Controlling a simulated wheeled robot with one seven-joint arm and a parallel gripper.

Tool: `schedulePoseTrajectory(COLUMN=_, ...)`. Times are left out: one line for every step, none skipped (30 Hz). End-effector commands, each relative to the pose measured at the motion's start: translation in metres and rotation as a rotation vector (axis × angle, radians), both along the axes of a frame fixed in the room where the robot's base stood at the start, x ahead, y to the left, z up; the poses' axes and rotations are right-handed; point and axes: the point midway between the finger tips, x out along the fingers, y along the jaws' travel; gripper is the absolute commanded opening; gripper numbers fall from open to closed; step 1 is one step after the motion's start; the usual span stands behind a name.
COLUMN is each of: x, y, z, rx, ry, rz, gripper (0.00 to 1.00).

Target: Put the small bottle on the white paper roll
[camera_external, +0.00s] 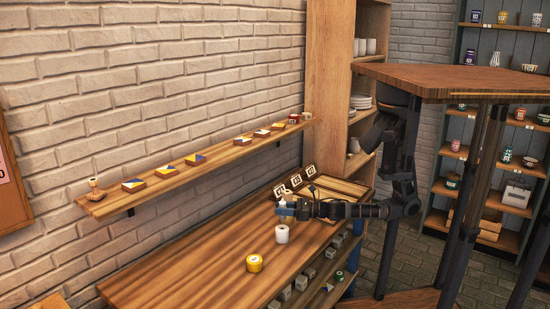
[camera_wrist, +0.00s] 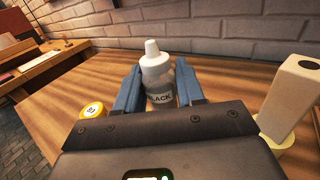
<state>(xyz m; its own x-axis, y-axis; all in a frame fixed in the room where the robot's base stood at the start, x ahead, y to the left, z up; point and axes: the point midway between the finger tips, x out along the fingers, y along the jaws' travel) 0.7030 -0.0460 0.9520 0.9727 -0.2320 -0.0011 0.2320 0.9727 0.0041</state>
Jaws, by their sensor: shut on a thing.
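The small bottle (camera_wrist: 158,78), white-capped with a "BLACK" label, stands upright between the blue fingers of my gripper (camera_wrist: 158,92). My gripper is shut on it. In the external view, my gripper (camera_external: 286,208) reaches left above the wooden table, with the bottle small and partly hidden at its tip. The white paper roll (camera_external: 282,235) stands on the table, just below the gripper in the picture. I cannot make out the white roll in the wrist view.
A yellow roll (camera_external: 254,263) stands nearer the table's front edge; it also shows in the wrist view (camera_wrist: 92,110). A tall cream block (camera_wrist: 290,88) is close on the gripper's right. Number boxes (camera_external: 295,181) stand behind. The table's left part (camera_external: 190,275) is clear.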

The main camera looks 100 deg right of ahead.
Motion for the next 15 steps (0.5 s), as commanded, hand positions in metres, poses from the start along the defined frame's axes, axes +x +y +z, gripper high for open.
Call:
schedulePoseTrajectory(x=0.000, y=-0.001, z=-0.007, rx=0.000, ry=-0.001, rz=-0.001, gripper=0.08)
schedulePoseTrajectory(x=0.000, y=0.000, z=-0.008, rx=-0.001, ry=-0.001, rz=-0.001, gripper=0.08)
schedulePoseTrajectory(x=0.000, y=0.000, z=-0.010, rx=-0.001, ry=-0.002, rz=-0.001, gripper=0.08)
schedulePoseTrajectory(x=0.000, y=0.000, z=-0.011, rx=-0.001, ry=-0.001, rz=-0.001, gripper=0.08)
schedulePoseTrajectory(x=0.000, y=0.000, z=-0.014, rx=0.000, ry=-0.001, rz=-0.001, gripper=0.08)
schedulePoseTrajectory(x=0.000, y=0.000, z=-0.018, rx=0.001, ry=0.000, rz=-0.001, gripper=0.08)
schedulePoseTrajectory(x=0.000, y=0.000, z=-0.022, rx=0.000, ry=0.000, rz=-0.001, gripper=0.08)
schedulePoseTrajectory(x=0.000, y=0.000, z=-0.026, rx=-0.001, ry=0.001, rz=-0.001, gripper=0.08)
schedulePoseTrajectory(x=0.000, y=0.000, z=-0.033, rx=0.000, ry=0.000, rz=-0.001, gripper=0.08)
schedulePoseTrajectory(x=0.000, y=-0.001, z=-0.037, rx=0.000, ry=0.000, rz=-0.002, gripper=0.08)
schedulePoseTrajectory(x=0.000, y=-0.001, z=-0.041, rx=-0.001, ry=-0.001, rz=-0.002, gripper=0.08)
schedulePoseTrajectory(x=0.000, y=-0.001, z=-0.045, rx=0.000, ry=0.000, rz=-0.002, gripper=0.08)
schedulePoseTrajectory(x=0.000, y=0.000, z=-0.047, rx=0.000, ry=0.000, rz=-0.001, gripper=0.08)
schedulePoseTrajectory(x=0.000, y=0.000, z=-0.048, rx=0.000, ry=-0.001, rz=-0.001, gripper=0.08)
schedulePoseTrajectory(x=0.000, y=0.000, z=-0.047, rx=0.000, ry=-0.001, rz=0.000, gripper=0.08)
